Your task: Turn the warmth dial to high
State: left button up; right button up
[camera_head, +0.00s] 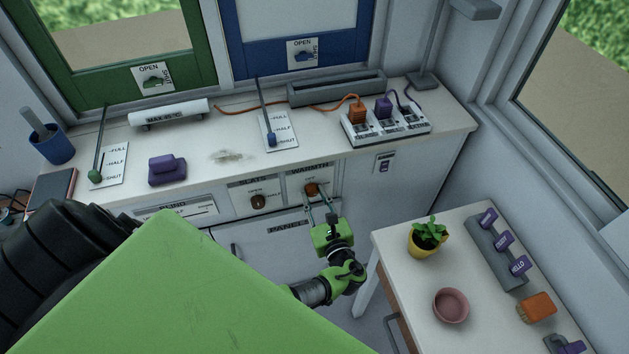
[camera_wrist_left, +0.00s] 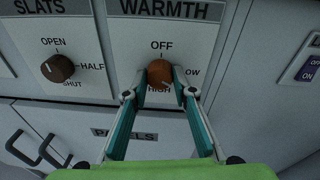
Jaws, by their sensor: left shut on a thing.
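The orange-brown warmth dial (camera_wrist_left: 160,70) sits on the white WARMTH panel (camera_wrist_left: 125,45), with OFF above it, LOW at its right and HIGH below it. Its pale mark seems to point down and right, between LOW and HIGH. The dial also shows in the head view (camera_head: 311,188) on the cabinet front. My left gripper (camera_wrist_left: 161,88) is shut on the dial, one finger on each side of it. In the head view my left gripper (camera_head: 314,199) reaches up to the dial from below. My right gripper is not in view.
The brown slats dial (camera_wrist_left: 57,68) is left of the warmth panel. Below is a PANELS front (camera_wrist_left: 125,133) with handles. A white side table (camera_head: 394,242) at right holds a potted plant (camera_head: 425,243) and a pink bowl (camera_head: 451,306). A socket strip (camera_head: 385,127) lies on the counter above.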

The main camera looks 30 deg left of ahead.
pick_arm(q)
jog(key=m+p, duration=0.1)
jog(key=m, duration=0.5)
jog(key=shift+d+y, duration=0.1)
jog(key=shift+y, duration=0.2)
jog(key=m+p, duration=0.1)
jog(key=m, duration=0.5)
jog(key=shift+f+y, duration=0.2)
jog(key=shift+y, duration=0.2)
jog(key=o, duration=1.1)
jog(key=shift+d, duration=0.1)
jog(key=v, duration=1.1)
jog(key=shift+s+d, duration=0.3)
